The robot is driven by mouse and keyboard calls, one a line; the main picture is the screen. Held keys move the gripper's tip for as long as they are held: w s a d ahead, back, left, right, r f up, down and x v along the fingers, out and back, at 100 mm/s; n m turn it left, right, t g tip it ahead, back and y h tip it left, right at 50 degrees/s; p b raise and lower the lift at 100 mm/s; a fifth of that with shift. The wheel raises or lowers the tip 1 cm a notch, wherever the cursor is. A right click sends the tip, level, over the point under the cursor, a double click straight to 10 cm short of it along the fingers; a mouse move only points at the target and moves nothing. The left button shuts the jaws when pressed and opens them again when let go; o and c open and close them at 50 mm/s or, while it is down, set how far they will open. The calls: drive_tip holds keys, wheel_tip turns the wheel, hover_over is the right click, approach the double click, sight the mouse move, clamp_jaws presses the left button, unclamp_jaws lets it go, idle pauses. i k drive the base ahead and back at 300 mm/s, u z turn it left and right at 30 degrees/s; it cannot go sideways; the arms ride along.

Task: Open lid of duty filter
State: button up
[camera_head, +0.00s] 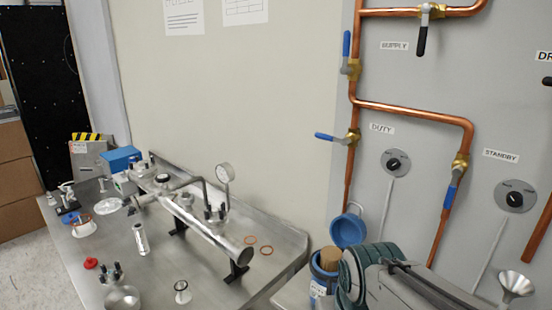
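Under the DUTY label, a blue canister (323,285) with a white label stands low at the bottom centre-right. It appears to be the duty filter. A blue round lid (348,231) with a small loop on top is tilted up behind it, away from the canister mouth. A brown cylindrical element (330,259) shows at the open mouth. The canister's right side is partly hidden by a teal and grey ribbed body.
The teal and grey ribbed body (358,276) crowds the canister's right side. A blue-handled duty valve (352,137) and copper pipes are on the wall panel above. A steel bench (200,285) with vacuum fittings lies left. A metal funnel-shaped piece (515,284) is at right.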

sight(347, 229)
drive_tip(key=k, duration=1)
drive_tip(key=u, duration=1.3)
drive_tip(key=i, duration=1.15)
drive_tip(key=z, duration=1.2)
